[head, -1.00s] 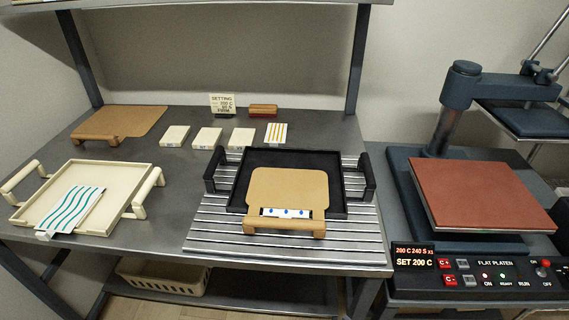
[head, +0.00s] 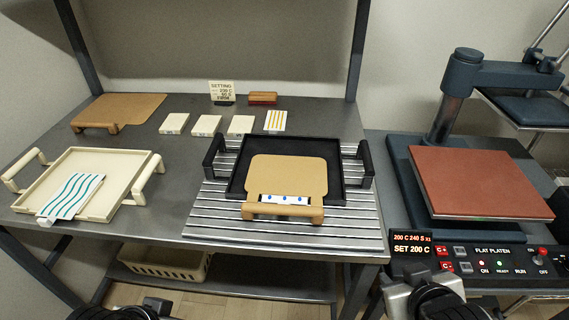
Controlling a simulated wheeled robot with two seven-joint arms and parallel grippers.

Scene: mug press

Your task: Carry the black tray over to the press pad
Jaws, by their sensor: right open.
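The black tray (head: 342,199) sits on the ribbed metal plate of the bench, with a raised black handle at its left and right sides. A tan board (head: 270,170) with a wooden front bar lies in it, and a white strip with blue dots lies by that bar. The press pad (head: 480,182) is a flat reddish-brown square on the dark press at the right. My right gripper (head: 424,290) shows at the bottom edge in front of the press controls, open and apart from the tray. My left gripper (head: 138,309) barely shows at the bottom left; its jaws cannot be made out.
A cream tray (head: 75,160) with a wavy-striped card stands left of the black tray. Another tan board (head: 118,110), several white blocks, a setting sign (head: 222,92) and a red-brown block (head: 262,98) are behind. The press column (head: 455,100) rises behind the pad. A gap separates bench and press.

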